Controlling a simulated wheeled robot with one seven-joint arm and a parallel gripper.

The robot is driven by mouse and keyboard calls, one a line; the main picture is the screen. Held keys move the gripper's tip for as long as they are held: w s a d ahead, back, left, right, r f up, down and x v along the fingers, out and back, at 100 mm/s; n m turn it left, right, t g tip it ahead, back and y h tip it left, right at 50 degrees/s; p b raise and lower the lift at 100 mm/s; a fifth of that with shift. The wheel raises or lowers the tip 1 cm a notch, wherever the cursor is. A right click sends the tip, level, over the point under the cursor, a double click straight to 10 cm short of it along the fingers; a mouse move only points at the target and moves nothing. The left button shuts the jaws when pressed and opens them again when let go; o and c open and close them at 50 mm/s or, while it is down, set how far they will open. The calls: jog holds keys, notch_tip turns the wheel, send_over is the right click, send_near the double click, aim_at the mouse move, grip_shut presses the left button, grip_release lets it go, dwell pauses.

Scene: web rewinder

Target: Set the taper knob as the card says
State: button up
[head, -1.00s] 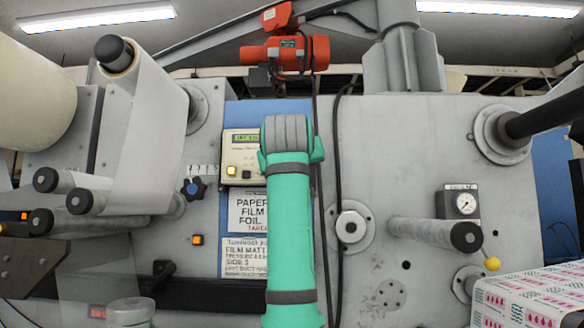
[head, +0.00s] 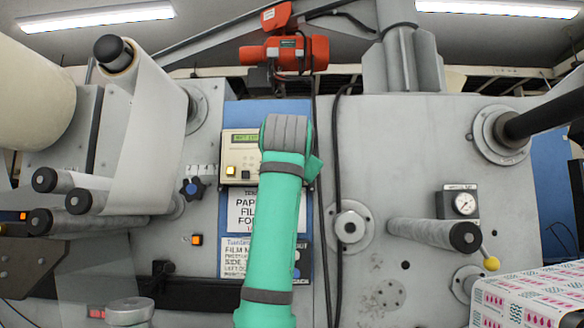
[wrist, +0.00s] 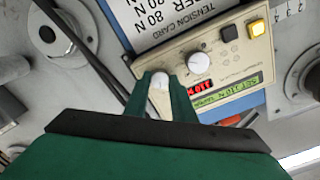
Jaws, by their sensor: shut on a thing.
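In the wrist view my gripper (wrist: 165,88) has its two green fingers closed on a white knob (wrist: 158,82) at the edge of the beige control box. The knob's label is hidden or too small to read. A second white knob (wrist: 200,64) stands free beside it. The box (wrist: 190,55) has a red display (wrist: 199,87) and a green one (wrist: 230,93). In the head view the box (head: 238,140) shows partly, and my arm hides the knobs and gripper. Below it hang a tension card (head: 248,212) and a job card (head: 235,258), both partly covered by my arm.
A yellow button (wrist: 257,28) and a black button (wrist: 228,33) sit on the box. A dark star knob (head: 192,187) is left of it. A black cable (head: 338,200) runs down its right side. Rollers (head: 435,234) jut out to the right.

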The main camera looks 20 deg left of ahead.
jog(key=shift+r+m, duration=0.1)
jog(key=shift+m, duration=0.5)
jog(key=o, duration=1.1)
jog(key=shift+c, duration=0.2)
jog(key=v, duration=1.1)
jog(key=shift+w, duration=0.1)
